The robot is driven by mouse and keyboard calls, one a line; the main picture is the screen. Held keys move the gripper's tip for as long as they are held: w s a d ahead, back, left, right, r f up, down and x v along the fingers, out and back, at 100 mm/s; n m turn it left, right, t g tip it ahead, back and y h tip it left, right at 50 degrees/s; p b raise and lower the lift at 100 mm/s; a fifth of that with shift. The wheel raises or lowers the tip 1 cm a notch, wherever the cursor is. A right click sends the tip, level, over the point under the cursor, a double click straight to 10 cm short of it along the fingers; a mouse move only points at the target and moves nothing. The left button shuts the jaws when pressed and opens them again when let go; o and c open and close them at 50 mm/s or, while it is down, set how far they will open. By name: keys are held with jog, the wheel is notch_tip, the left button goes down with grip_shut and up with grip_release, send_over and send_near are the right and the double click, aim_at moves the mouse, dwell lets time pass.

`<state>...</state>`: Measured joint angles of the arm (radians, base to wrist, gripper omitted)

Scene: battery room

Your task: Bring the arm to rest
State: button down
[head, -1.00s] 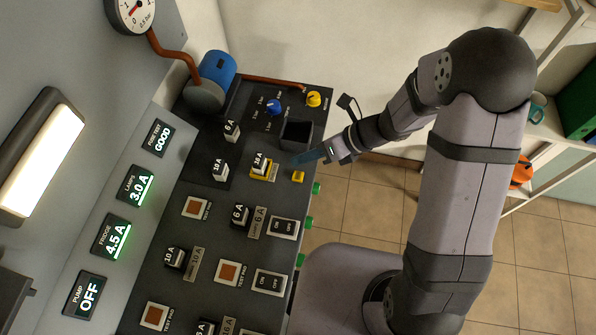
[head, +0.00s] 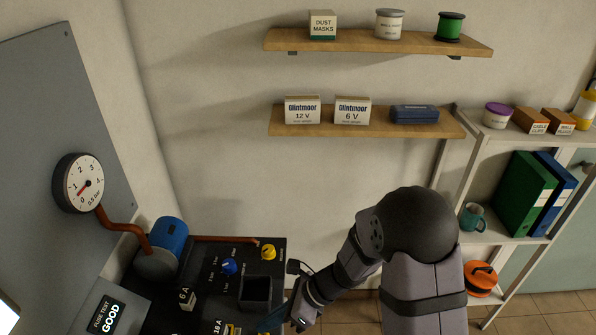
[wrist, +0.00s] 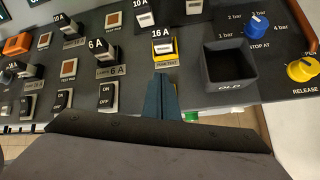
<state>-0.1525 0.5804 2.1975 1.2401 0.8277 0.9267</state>
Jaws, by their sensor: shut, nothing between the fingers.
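My gripper (wrist: 165,97) is shut and empty, its blue-grey fingers pressed together over the front part of the panel. In the head view my gripper (head: 268,324) shows low in the picture, just in front of the black bin. Whether the tips touch the panel cannot be told. My arm is bent, with its elbow raised at the right of the head view.
The open bin marked OLD (wrist: 229,69) is close beside the fingers. A blue knob (wrist: 257,25) and a yellow knob (wrist: 300,69) stand beyond it. A 6 A fuse (wrist: 99,50) and ON/OFF switches (wrist: 106,95) are to the left. Wall shelves (head: 370,122) hang behind.

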jog(key=s+d+f+n+g+h, duration=0.35)
jog(key=s+d+n+h, duration=0.25)
jog(key=s+d+n, duration=0.85)
jog(key=w+d+r+n+t+h, duration=0.2)
jog(key=w+d+r+n+t, duration=0.2)
jog(key=r, duration=0.6)
jog(key=w+d+n, duration=0.2)
jog(key=d+n, duration=0.1)
jog(key=d, duration=0.1)
jog(key=shift+h, duration=0.4)
